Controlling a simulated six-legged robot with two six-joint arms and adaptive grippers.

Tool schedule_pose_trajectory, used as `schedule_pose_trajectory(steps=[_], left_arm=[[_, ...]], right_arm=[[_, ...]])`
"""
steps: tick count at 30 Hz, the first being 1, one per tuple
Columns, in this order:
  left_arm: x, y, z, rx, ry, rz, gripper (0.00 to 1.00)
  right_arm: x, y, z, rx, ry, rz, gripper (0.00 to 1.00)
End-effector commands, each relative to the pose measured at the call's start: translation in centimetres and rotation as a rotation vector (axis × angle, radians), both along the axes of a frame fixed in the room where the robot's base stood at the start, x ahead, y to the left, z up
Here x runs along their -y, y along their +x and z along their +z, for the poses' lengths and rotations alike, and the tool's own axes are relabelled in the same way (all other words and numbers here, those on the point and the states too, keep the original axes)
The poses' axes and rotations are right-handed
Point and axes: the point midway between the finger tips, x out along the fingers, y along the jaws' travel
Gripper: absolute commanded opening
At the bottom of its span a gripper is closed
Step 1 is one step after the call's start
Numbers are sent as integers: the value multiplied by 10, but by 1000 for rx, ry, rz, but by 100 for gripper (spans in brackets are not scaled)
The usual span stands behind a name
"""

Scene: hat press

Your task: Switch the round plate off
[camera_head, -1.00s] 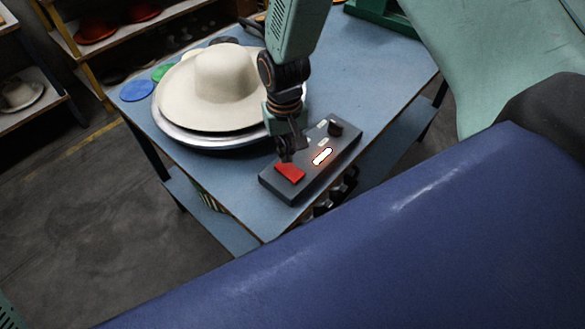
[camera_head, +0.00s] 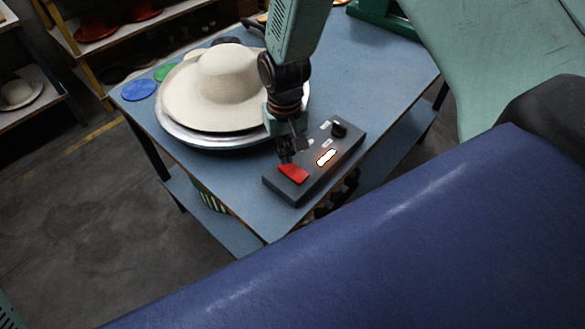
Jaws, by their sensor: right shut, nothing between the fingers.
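The round plate (camera_head: 213,142) is a pale metal disc on the blue table, with a cream wide-brimmed hat (camera_head: 222,80) lying on it. Right of it is a dark control box (camera_head: 309,181) with a red rocker switch (camera_head: 294,174), a glowing white-orange light (camera_head: 326,157) and a black knob (camera_head: 338,130). My right gripper (camera_head: 286,159) is shut and empty, pointing down at the far end of the red switch. Its tips appear to touch the switch, or hover just over it. My left gripper is out of view.
Blue (camera_head: 138,90) and green (camera_head: 166,72) discs lie on the table (camera_head: 395,75) left of the hat. Shelves with hats stand at the back left. A large blue surface fills the lower right.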

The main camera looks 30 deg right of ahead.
Motion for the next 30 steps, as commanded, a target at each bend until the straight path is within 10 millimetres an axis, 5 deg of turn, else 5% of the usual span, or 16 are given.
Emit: schedule_pose_trajectory(steps=[30], left_arm=[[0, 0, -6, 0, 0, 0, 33]], right_arm=[[0, 0, -12, 0, 0, 0, 0]])
